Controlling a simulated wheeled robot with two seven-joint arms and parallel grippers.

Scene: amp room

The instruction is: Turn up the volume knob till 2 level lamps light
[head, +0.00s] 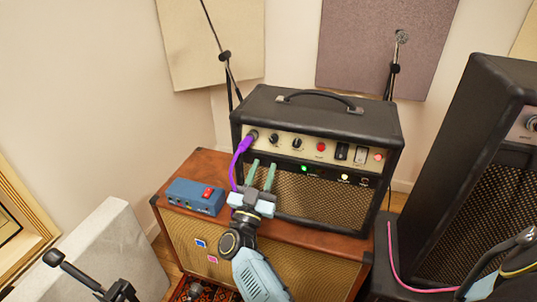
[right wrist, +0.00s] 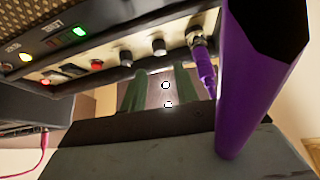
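The black amp head (head: 318,115) stands on the brown cabinet. Its cream panel holds two dark knobs, a left one (head: 273,139) and a right one (head: 297,144); I cannot read which is volume. Both knobs (right wrist: 157,46) (right wrist: 125,57) also show in the right wrist view, just beyond the fingertips. A green lamp (head: 304,168) is lit below the panel, and a pale yellow lamp (head: 345,177) glows further right. My right gripper (head: 264,163) is open and empty in front of the amp, apart from the knobs. Its parted fingers (right wrist: 160,70) point toward them. My left gripper is not in view.
A purple cable (head: 238,165) runs from the panel's left jack down beside my right gripper, and looms close in the wrist view (right wrist: 265,80). A blue box (head: 195,196) with a red switch sits on the cabinet (head: 310,236). A tall black speaker (head: 480,150) stands right.

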